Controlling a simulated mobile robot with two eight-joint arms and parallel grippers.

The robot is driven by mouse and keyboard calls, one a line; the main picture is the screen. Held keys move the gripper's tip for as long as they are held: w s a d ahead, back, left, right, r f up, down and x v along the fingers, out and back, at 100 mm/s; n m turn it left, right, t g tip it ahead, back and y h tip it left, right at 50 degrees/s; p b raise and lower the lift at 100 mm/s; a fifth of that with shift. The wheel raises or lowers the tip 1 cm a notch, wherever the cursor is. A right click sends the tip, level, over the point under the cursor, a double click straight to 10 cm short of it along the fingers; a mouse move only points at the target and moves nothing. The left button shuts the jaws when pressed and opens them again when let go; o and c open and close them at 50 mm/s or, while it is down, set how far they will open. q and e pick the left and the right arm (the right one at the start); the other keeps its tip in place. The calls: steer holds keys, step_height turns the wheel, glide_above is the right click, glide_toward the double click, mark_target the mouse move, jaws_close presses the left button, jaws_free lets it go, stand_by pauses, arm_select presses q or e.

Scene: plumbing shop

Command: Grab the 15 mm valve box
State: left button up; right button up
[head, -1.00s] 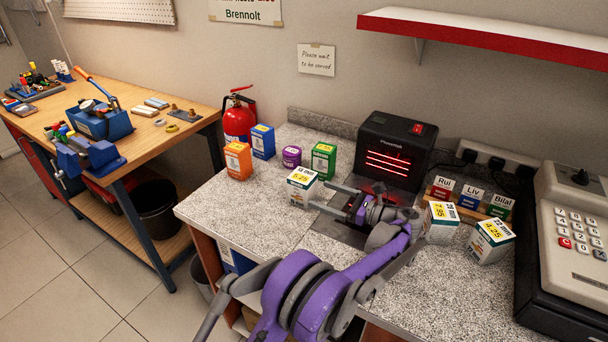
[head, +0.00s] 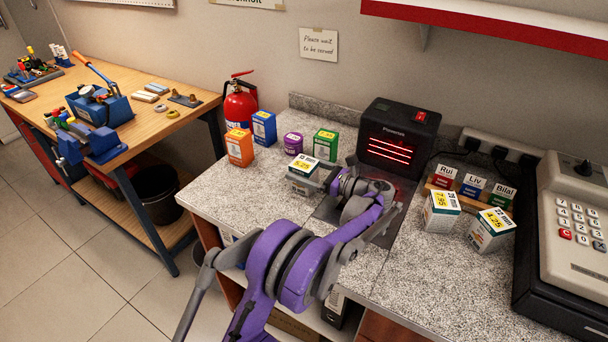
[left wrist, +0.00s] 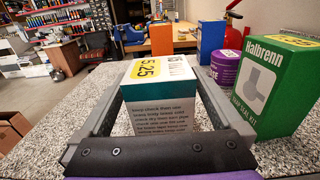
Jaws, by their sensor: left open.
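A white and teal box with a yellow 5.25 price label (head: 304,165) stands upright on the speckled counter. Its size print is too small to read. It fills the middle of the left wrist view (left wrist: 158,108), lines of small print facing me. My left gripper (head: 309,178) is open, with one finger along each side of this box. In the left wrist view the gripper (left wrist: 160,82) frames the box, and I cannot tell whether either finger touches it. Two similar boxes, priced 7.95 (head: 441,212) and 4.25 (head: 491,231), stand farther right. My right gripper is not in view.
Behind the box stand an orange box (head: 239,148), a blue box (head: 264,128), a purple tub (head: 293,143) and a green box (head: 325,145). A black scanner (head: 398,134) with red lines is right of my gripper. A cash register (head: 570,225) stands far right.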

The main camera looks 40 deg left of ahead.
arm_select(q)
steer(key=c, duration=1.5)
steer(key=shift+r, duration=0.15)
